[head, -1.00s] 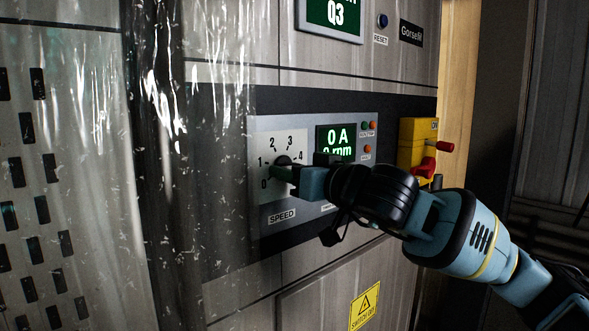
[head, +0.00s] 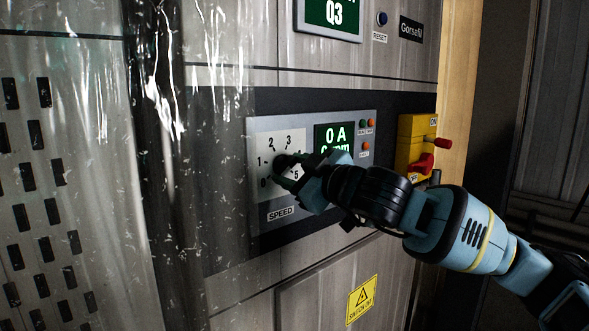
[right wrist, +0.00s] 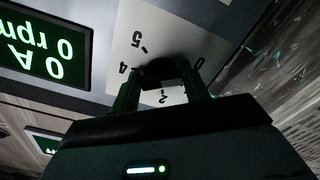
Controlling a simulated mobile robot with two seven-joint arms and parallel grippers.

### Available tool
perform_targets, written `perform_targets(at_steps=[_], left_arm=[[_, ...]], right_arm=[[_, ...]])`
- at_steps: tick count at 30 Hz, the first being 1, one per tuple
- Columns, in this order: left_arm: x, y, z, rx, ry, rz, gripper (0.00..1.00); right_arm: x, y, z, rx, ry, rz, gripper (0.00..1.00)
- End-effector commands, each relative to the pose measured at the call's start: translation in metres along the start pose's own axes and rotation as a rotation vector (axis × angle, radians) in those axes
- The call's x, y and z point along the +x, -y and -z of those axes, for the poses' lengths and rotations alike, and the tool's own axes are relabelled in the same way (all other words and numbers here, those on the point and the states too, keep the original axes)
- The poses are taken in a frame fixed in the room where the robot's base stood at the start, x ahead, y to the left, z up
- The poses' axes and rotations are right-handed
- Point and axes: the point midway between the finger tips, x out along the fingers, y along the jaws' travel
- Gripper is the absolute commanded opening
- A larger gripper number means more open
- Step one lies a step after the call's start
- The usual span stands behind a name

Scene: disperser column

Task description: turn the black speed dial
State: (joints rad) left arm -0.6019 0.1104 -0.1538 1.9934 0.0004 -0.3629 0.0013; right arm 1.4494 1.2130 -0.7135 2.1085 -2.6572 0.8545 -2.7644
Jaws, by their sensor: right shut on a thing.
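The black speed dial (head: 283,160) sits on a white scale plate (head: 267,144) numbered from 0 up to 5, above a SPEED label. My right gripper (head: 286,171) is at the dial, its fingers closed around it. In the right wrist view the dial (right wrist: 163,72) shows between the two fingers of the right gripper (right wrist: 160,88). The fingers and wrist cover part of the dial, so where its pointer stands is hard to tell. The green display (head: 334,138) beside it reads 0 A and, in the wrist view, 0 rpm. My left gripper is not in view.
A yellow switch box (head: 416,146) with red levers is to the right of the panel. A clear plastic curtain (head: 100,170) hangs at the left, close to the dial. A blue RESET button (head: 382,19) is above.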

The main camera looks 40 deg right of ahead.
Motion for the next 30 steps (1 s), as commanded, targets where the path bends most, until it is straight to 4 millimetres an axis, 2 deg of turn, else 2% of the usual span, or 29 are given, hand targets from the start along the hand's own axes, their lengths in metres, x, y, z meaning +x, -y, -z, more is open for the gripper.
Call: perform_targets(at_steps=[16,17,21,30], left_arm=[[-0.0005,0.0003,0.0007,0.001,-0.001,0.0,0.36],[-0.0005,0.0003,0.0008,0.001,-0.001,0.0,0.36],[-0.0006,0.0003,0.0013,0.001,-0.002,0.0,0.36],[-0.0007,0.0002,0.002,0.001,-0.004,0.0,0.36]], right_arm=[[0.0004,0.0014,-0.0023,-0.024,0.005,0.003,0.23],[0.0004,0.0014,-0.0023,-0.024,0.005,0.003,0.49],[0.0003,0.0009,-0.0017,-0.023,0.004,0.002,0.67],[-0.0009,0.0001,-0.0009,-0.023,0.001,0.0,0.67]])
